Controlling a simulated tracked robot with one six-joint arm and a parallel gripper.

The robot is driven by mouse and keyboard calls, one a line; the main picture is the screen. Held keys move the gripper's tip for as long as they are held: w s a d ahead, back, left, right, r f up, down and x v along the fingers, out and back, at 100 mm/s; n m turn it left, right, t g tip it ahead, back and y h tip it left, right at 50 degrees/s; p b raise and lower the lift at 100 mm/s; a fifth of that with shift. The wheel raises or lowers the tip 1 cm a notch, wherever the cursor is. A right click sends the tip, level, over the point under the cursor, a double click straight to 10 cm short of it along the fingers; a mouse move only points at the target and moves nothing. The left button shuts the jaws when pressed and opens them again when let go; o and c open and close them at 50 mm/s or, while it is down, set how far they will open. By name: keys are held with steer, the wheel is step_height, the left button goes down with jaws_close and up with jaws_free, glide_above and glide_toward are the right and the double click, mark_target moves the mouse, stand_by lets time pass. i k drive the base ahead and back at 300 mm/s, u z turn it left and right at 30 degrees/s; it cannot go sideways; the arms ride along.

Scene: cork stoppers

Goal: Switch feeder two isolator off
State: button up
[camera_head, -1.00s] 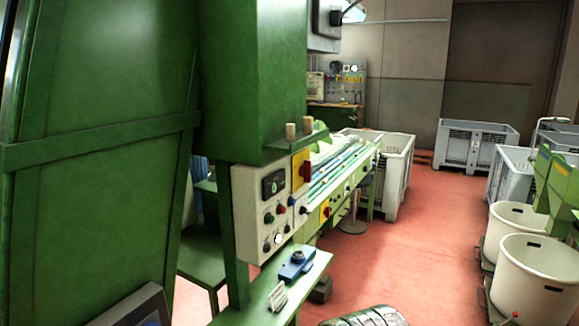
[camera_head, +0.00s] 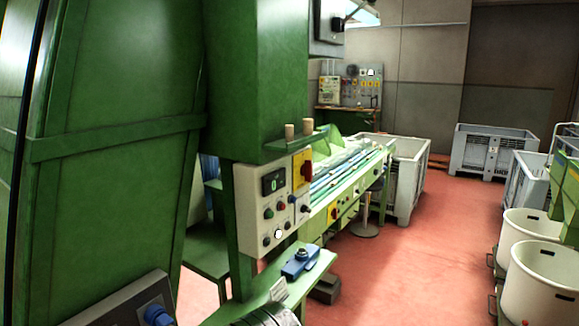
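A grey control panel (camera_head: 258,217) on the green machine carries a small dark display, several coloured buttons and a white round spot. At its right end is a rotary isolator (camera_head: 303,170), a red handle on a yellow plate. A second yellow-plated switch (camera_head: 334,213) sits lower and farther along the machine's side. I cannot read labels, so I cannot tell which isolator belongs to feeder two.
A green ledge (camera_head: 268,290) below the panel holds a blue device (camera_head: 300,262) and a small white card. Two corks (camera_head: 307,127) stand on the shelf above. Grey crates (camera_head: 490,152) and white tubs (camera_head: 545,280) stand right. Red floor (camera_head: 430,250) is clear between.

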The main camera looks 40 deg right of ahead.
mark_target(306, 168)
steer(key=u, duration=0.95)
steer(key=k, duration=0.8)
steer(key=z, duration=0.95)
steer(key=i, duration=1)
steer(key=z, duration=0.05)
